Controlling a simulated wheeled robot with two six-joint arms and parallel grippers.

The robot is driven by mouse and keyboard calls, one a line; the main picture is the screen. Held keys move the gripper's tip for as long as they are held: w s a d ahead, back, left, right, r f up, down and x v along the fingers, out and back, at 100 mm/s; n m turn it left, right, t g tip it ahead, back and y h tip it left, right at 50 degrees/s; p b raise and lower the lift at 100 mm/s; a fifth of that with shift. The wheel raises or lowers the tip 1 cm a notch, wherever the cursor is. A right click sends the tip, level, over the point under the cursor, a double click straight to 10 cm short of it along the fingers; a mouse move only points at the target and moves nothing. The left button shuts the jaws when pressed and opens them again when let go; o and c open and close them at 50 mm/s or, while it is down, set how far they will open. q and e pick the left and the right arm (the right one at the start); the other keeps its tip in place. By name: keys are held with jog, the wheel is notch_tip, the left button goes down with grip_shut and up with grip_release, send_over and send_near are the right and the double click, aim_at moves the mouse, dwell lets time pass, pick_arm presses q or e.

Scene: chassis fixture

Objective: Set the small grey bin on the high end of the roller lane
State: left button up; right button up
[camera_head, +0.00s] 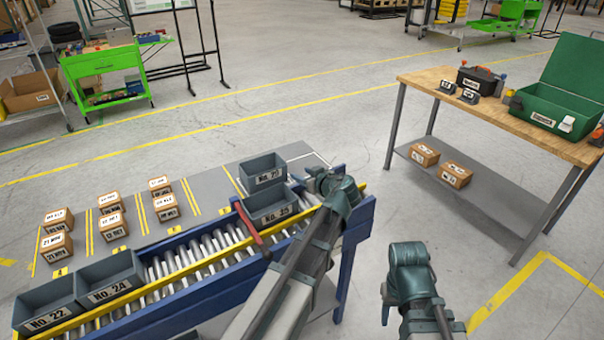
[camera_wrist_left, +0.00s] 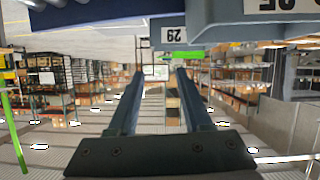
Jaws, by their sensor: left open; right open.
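A small grey bin (camera_head: 263,172) with a white label stands at the upper right end of the roller lane (camera_head: 200,262), just behind or above grey bin No. 25 (camera_head: 271,206); I cannot tell what it rests on. My left gripper (camera_head: 312,181) is open, close to the right side of the small bin. My right gripper (camera_head: 385,303) is open and empty, right of the lane.
Bins No. 22 (camera_head: 47,304) and No. 24 (camera_head: 110,279) sit at the lane's left end. A red bar (camera_head: 249,222) crosses beside No. 25. Labelled cartons (camera_head: 113,224) stand beyond the lane. A wooden workbench (camera_head: 437,82) stands right, with open floor between.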

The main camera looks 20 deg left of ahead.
pick_arm(q)
jog(key=p+v, duration=0.4)
jog(key=v, duration=0.9)
jog(key=shift+f, duration=0.1)
jog(key=s+d+f+m+g+h, duration=0.4)
jog(key=s+d+f+m, duration=0.2)
jog(key=s, duration=0.4)
jog(key=s+d+f+m+g+h, duration=0.5)
jog(key=s+d+f+m, duration=0.2)
jog(key=s, duration=0.3)
jog(key=shift+s+f+m, duration=0.15)
jog(key=shift+f+m, duration=0.05)
jog(key=shift+m, duration=0.7)
